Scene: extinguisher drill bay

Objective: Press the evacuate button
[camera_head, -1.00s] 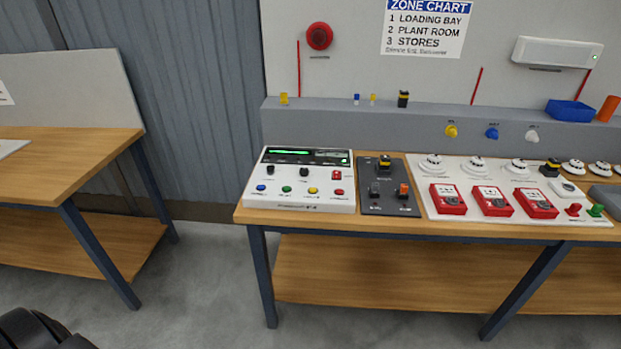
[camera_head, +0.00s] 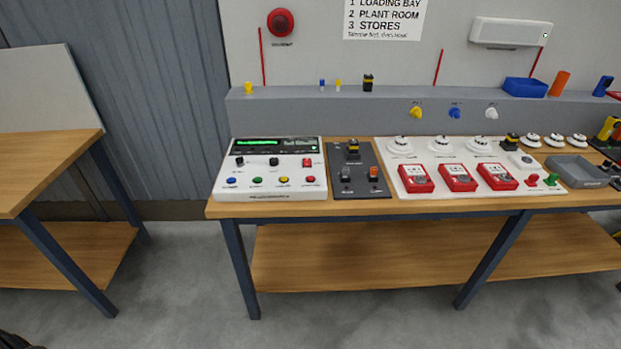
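The white control panel (camera_head: 219,180) lies at the left end of the middle bench. It has a lit green display (camera_head: 257,142), two black knobs and a red square button (camera_head: 307,162) at its right. Along its front is a row of buttons: a blue button (camera_head: 231,180), a green button (camera_head: 257,181), a yellow button (camera_head: 284,180) and a red button (camera_head: 310,179). The labels are too small to read, so I cannot tell which is the evacuate button. Nothing covers the panel.
The bench top (camera_head: 290,208) also holds a dark switch plate (camera_head: 361,184) and a white board with red call points (camera_head: 457,177). A grey ledge (camera_head: 290,115) runs behind. Another wooden table (camera_head: 50,160) stands left, with a floor gap between. The floor in front is clear.

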